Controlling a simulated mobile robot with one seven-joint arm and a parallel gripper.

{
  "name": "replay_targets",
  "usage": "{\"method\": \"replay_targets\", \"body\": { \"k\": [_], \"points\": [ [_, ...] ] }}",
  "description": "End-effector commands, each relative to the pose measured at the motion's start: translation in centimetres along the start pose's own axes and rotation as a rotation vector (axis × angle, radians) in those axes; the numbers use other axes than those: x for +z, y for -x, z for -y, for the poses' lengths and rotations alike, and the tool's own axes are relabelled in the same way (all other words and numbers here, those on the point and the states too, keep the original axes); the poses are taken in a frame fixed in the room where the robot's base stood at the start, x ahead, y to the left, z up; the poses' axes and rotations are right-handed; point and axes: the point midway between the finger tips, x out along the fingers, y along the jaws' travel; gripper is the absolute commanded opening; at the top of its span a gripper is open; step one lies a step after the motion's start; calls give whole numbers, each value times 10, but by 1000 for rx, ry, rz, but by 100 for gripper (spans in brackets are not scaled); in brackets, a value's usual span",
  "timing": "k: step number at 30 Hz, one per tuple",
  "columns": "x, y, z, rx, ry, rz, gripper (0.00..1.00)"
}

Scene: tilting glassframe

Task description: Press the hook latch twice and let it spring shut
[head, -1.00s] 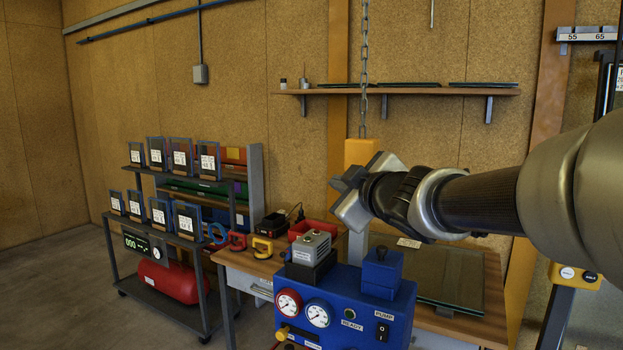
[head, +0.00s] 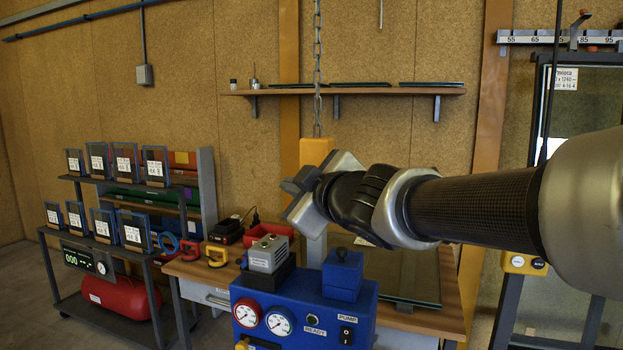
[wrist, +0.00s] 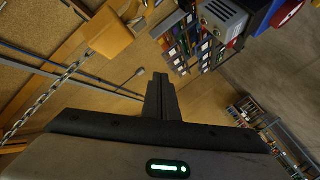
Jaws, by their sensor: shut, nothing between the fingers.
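My gripper (head: 294,188) is in the middle of the head view, its fingers pointing left and away. In the wrist view its fingers (wrist: 160,95) are pressed together with nothing between them. An orange block (head: 316,150) hangs on a chain just behind my gripper. It also shows in the wrist view (wrist: 108,36), apart from the fingers, at the upper left. A small grey metal part (wrist: 136,17) shows at its end in the wrist view and may be the hook. My gripper hides the block's lower end in the head view. I cannot make out the latch.
A blue pump unit (head: 300,305) with gauges stands below my gripper. Behind it is a wooden bench (head: 450,290) with a glass sheet (head: 412,265). A trolley of framed samples (head: 120,265) stands left. A glass frame (head: 545,150) stands right. A shelf (head: 350,91) is on the wall.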

Motion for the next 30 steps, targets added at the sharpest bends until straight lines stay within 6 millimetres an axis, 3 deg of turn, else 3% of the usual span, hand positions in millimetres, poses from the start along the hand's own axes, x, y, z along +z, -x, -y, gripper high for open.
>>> {"method": "replay_targets", "body": {
  "k": [15, 30],
  "points": [
    [33, -47, -35, -1, 0, 3, 0],
    [41, -57, -41, 0, 0, 0, 0]
  ]
}}
